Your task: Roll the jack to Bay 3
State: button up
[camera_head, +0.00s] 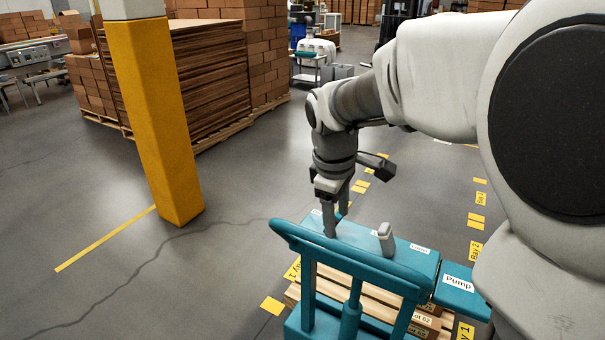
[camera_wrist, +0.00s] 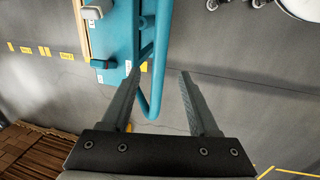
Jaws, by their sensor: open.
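The teal jack (camera_head: 345,255) stands at bottom centre in the head view, its looped push handle toward me. A wooden pallet (camera_head: 372,296) sits at its body. A teal part labelled "Pump" (camera_head: 462,298) sticks out at the right. My gripper (camera_head: 336,224) points down at the handle's far side. In the wrist view, my open fingers (camera_wrist: 160,75) frame the handle's bar (camera_wrist: 160,62) from either side. The left finger overlaps the loop. I cannot tell whether the bar lies at fingertip depth. Nothing is held.
Yellow floor labels mark bays: "Bay 2" (camera_head: 474,252) and a small one farther back (camera_head: 481,198), too small to read surely. A yellow pillar (camera_head: 152,120) stands at the left, before cardboard stacks (camera_head: 205,85). The grey floor between pillar and jack is clear.

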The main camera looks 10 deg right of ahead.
aim_at(338, 243)
jog(key=f, duration=0.2)
jog(key=w+f, duration=0.1)
jog(key=f, duration=0.2)
jog(key=d+f, duration=0.1)
jog(key=f, duration=0.2)
jog(key=shift+w+f+b, duration=0.15)
jog(key=shift+w+b, duration=0.05)
jog(key=shift+b, duration=0.2)
grip_shut()
dwell(0.9)
